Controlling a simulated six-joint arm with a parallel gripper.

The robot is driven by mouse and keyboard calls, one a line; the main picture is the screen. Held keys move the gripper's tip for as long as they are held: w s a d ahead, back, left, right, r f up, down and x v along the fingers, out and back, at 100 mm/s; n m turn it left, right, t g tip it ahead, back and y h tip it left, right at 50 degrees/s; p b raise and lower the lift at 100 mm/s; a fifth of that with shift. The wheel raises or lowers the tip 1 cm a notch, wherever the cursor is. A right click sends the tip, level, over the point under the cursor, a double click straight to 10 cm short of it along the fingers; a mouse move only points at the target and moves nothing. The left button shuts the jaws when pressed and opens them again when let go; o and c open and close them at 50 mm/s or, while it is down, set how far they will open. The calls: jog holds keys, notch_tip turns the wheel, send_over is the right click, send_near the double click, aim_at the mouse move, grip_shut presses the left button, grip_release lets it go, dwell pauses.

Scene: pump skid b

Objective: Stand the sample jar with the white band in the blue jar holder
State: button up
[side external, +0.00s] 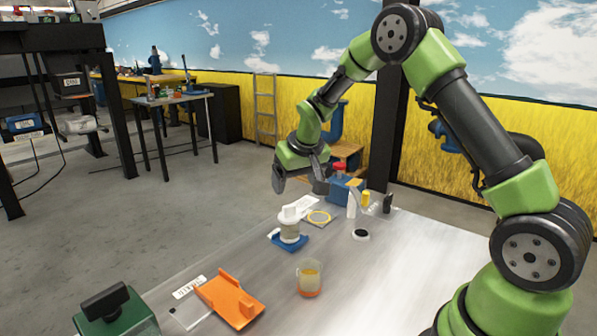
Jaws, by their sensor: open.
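A jar with a white top (290,215) and a pale, greyish body stands upright at the blue jar holder (287,244). From this angle it appears to be in the holder, but I cannot tell how fully it is seated. My gripper (300,187) is open and empty, above and behind the jar and apart from it, fingers pointing down. A second jar (310,278), clear with yellowish contents and an orange band at its bottom, stands on the table nearer the camera.
An orange holder (232,299) lies empty on the metal table (385,280) at the front left, near a green case (115,315). The table's front right is clear.

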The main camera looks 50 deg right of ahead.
jog(key=s+a+r+t+y, duration=0.1)
jog(key=s+a+r, duration=0.2)
jog(key=s+r, duration=0.25)
jog(key=s+a+r, duration=0.4)
jog(key=r, duration=0.3)
jog(key=s+a+r+t+y, duration=0.1)
jog(key=s+a, duration=0.2)
jog(key=s, duration=0.5)
jog(key=s+a+r+t+y, duration=0.1)
jog(key=s+a, duration=0.3)
jog(key=s, duration=0.4)
jog(key=shift+r+y, duration=0.35)
jog(key=shift+y, duration=0.05)
jog(key=shift+d, duration=0.1)
